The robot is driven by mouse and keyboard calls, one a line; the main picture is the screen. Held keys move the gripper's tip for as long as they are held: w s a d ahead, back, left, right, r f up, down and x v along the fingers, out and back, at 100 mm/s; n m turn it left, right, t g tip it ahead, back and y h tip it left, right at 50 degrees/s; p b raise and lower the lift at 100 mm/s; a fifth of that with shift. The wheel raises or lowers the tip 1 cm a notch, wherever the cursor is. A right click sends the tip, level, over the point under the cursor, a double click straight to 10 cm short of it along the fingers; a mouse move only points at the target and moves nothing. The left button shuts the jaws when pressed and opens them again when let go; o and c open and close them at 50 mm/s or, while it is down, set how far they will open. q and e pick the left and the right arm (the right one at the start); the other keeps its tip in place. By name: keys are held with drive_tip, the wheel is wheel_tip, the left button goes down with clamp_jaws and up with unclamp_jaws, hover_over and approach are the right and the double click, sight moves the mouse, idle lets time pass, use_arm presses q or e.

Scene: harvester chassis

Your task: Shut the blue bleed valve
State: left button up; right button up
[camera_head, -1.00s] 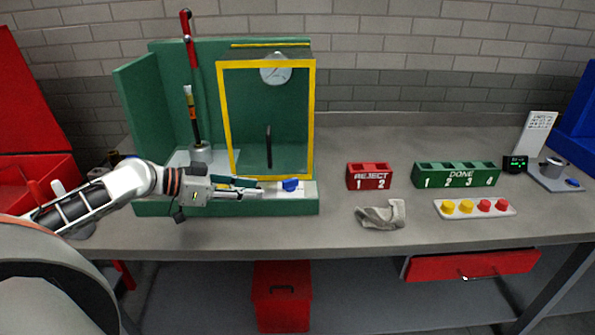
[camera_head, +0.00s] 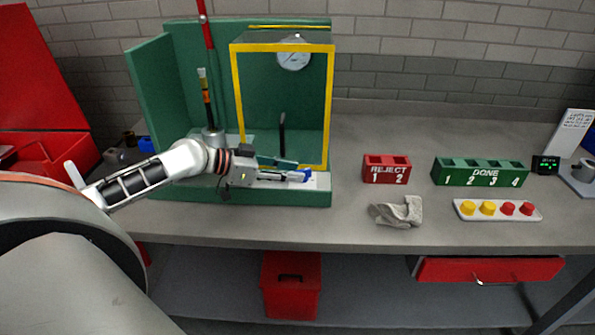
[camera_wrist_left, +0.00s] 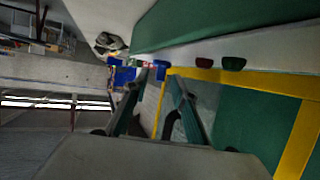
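The blue bleed valve (camera_head: 301,175) is a small blue handle on the pale front ledge of the green chassis (camera_head: 240,199), below the yellow-framed window. My left gripper (camera_head: 291,177) reaches in from the left, with its fingertips at the valve. In the left wrist view, its two fingers (camera_wrist_left: 160,82) stand apart, and a blue piece (camera_wrist_left: 161,68) shows between or just beyond their tips. I cannot tell whether they touch it. My right gripper is not in view.
The yellow-framed window (camera_head: 331,110) rises just behind my left fingers. A red reject rack (camera_head: 386,171), a green done rack (camera_head: 480,174), a grey cloth (camera_head: 398,212) and a button strip (camera_head: 498,210) lie to the right. The bench in front of the chassis is clear.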

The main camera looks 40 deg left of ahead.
use_arm(q)
drive_tip(key=shift+x, duration=0.95)
drive_tip(key=shift+w, duration=0.15)
drive_tip(key=shift+f, duration=0.1)
drive_tip(key=shift+d, duration=0.1)
clamp_jaws()
